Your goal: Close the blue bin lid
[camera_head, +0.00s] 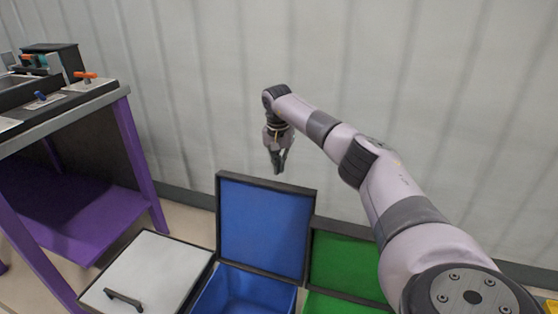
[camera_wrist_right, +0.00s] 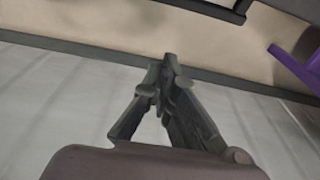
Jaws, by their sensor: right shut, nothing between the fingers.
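The blue bin (camera_head: 248,290) stands at the bottom middle of the head view. Its lid (camera_head: 265,228) is raised upright at the back, blue inner face towards me with a dark frame. My right gripper (camera_head: 279,170) hangs fingers down above the lid's top edge, towards the wall, and looks apart from it. It is shut and empty. In the right wrist view its fingertips (camera_wrist_right: 171,60) meet, with floor and wall behind them. A dark frame edge shows at the top of that view; I cannot tell which lid it is. My left gripper is not in view.
A bin with a closed white lid and dark handle (camera_head: 145,270) stands left of the blue bin. A green bin with its lid (camera_head: 345,262) raised stands right. A purple workbench (camera_head: 75,225) is at left. A pale corrugated wall (camera_head: 400,80) closes off the back.

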